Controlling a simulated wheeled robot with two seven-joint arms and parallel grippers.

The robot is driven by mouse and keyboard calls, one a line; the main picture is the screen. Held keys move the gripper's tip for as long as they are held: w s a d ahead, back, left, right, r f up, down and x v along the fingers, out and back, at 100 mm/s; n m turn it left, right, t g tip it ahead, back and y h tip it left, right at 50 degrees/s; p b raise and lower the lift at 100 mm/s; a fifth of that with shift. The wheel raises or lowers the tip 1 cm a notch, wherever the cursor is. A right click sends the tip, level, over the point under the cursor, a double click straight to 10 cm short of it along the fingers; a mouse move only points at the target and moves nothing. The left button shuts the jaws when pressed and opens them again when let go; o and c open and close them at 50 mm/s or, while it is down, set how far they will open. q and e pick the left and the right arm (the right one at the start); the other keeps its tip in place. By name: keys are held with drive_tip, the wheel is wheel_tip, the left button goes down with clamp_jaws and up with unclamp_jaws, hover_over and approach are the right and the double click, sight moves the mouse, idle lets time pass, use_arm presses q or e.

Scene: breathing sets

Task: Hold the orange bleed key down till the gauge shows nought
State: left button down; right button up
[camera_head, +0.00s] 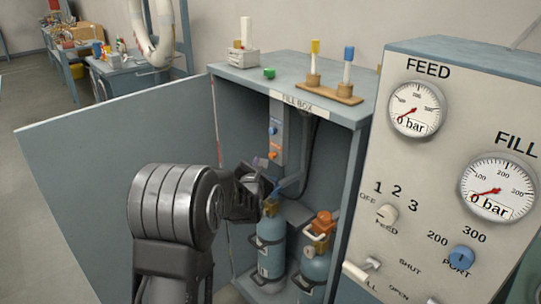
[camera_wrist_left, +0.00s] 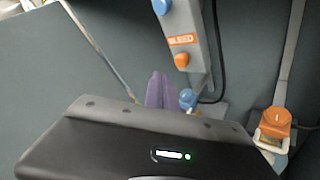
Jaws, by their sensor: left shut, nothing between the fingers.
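The orange bleed key (camera_head: 272,155) sits low on the grey upright panel inside the open fill box. It also shows in the left wrist view (camera_wrist_left: 181,60), under an orange label reading BLEED. My left gripper (camera_head: 261,163) is in the box, just left of and below the key. In the left wrist view its purple fingers (camera_wrist_left: 159,90) are together, with nothing between them, and look apart from the key. The feed gauge (camera_head: 414,110) and the fill gauge (camera_head: 497,190) both read 0 bar. My right gripper is not in view.
A blue key (camera_head: 273,131) sits above the orange one. A blue cylinder (camera_head: 270,245) and one with an orange top (camera_head: 318,250) stand below. The open door (camera_head: 110,170) is at left; the gauge panel (camera_head: 400,165) is at right.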

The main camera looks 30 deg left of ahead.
sight(272, 156)
use_arm(q)
drive_tip(key=shift+w+d+f, duration=0.1)
drive_tip(key=shift+w+d, duration=0.1)
drive_tip(key=shift+w, duration=0.65)
drive_tip(key=shift+b, duration=0.4)
idle(1.1)
drive_tip(key=shift+w+d+b, duration=0.15)
drive_tip(key=shift+w+b, duration=0.25)
drive_tip(key=shift+b, duration=0.05)
drive_tip(key=shift+w+d+b, duration=0.3)
drive_tip(key=shift+w+b, duration=0.1)
drive_tip(key=shift+w, duration=0.2)
idle(4.6)
